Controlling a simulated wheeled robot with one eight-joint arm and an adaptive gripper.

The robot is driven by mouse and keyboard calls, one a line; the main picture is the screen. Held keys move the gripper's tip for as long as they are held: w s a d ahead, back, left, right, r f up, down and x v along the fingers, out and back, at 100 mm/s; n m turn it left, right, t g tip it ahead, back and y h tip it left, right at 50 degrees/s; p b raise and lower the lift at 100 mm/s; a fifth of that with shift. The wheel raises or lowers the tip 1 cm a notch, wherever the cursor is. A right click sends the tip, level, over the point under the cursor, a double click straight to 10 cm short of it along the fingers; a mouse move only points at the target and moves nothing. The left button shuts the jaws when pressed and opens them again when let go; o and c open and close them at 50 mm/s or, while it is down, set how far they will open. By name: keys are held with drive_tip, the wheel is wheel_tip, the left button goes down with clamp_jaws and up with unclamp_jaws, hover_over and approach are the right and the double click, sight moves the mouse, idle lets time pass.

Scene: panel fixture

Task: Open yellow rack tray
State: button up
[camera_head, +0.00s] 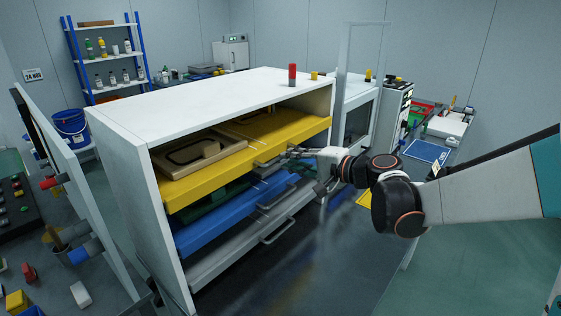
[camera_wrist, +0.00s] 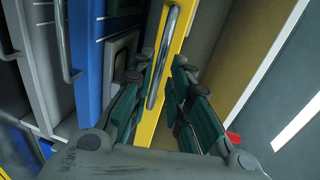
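The yellow rack tray (camera_head: 245,160) is the top tray in a white cabinet, with a tan frame-shaped part (camera_head: 200,150) lying on it. Its yellow front (camera_wrist: 184,30) also shows in the wrist view, with a silver bar handle (camera_wrist: 170,40) on it. My gripper (camera_head: 290,154) is at the handle, right of the middle of the tray front. In the wrist view my gripper (camera_wrist: 162,68) is open, one dark green finger on each side of the handle, with small gaps visible. Whether a finger touches the handle cannot be told.
The white cabinet (camera_head: 200,95) has a red cylinder (camera_head: 292,74) on top. The floor before the trays looks clear.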

drive_tip(key=shift+b+x, duration=0.4)
drive_tip(key=shift+x, duration=2)
clamp_jaws()
